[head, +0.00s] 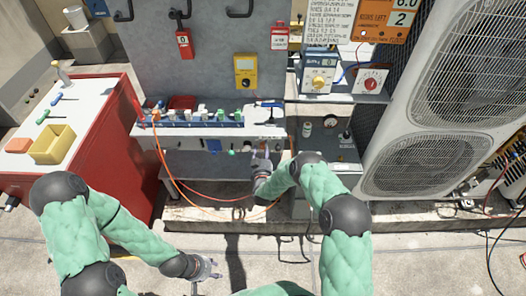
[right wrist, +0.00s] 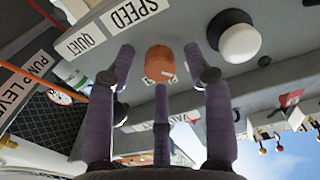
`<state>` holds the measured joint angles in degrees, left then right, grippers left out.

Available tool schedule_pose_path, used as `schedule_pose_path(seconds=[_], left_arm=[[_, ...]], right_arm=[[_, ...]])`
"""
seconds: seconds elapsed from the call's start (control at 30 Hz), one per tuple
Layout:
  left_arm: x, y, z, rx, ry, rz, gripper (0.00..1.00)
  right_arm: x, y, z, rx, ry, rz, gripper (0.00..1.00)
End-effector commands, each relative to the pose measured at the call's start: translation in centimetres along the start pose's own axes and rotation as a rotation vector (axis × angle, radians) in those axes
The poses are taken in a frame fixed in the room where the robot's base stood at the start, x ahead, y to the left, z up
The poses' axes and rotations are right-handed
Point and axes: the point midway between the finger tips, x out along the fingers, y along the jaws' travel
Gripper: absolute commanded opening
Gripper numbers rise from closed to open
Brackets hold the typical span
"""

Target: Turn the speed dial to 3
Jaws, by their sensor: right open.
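An orange knob (right wrist: 159,63) sits on a grey panel in the right wrist view, beside an upside-down label reading SPEED (right wrist: 138,12). Which number it points to cannot be read. My right gripper (right wrist: 164,75) is open, its fingers apart on either side of the knob, with no clear contact. In the head view my right gripper (head: 262,160) is by the front edge of the bench, and I cannot make out the orange knob there. My left gripper (head: 215,269) is low over the floor, its fingers apart and empty.
A white round knob (right wrist: 240,43) on a black base sits close beside the right gripper's fingers. The bench (head: 205,128) carries a row of small fittings. A red cabinet (head: 110,150) stands left, and a large condenser unit (head: 410,150) stands right. Orange hoses hang before the bench.

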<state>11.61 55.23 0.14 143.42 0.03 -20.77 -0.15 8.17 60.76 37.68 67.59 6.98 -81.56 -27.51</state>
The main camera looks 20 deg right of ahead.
Motion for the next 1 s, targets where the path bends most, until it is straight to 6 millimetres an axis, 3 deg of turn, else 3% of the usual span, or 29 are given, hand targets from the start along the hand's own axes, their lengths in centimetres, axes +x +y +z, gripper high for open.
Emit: schedule_pose_path(seconds=[0.27,0.47,1.0], left_arm=[[0.01,0.0,0.0,0.0,0.0,0.0,0.4],[0.01,-0.01,-0.01,0.0,0.0,0.0,0.4],[0.82,-0.29,-0.03,0.0,0.0,0.0,0.4]], right_arm=[[0.19,0.01,-0.03,0.0,0.0,0.0,0.52],[0.18,0.01,-0.04,0.0,0.0,0.0,0.01],[0.24,0.01,0.02,0.107,0.002,0.0,0.0]])
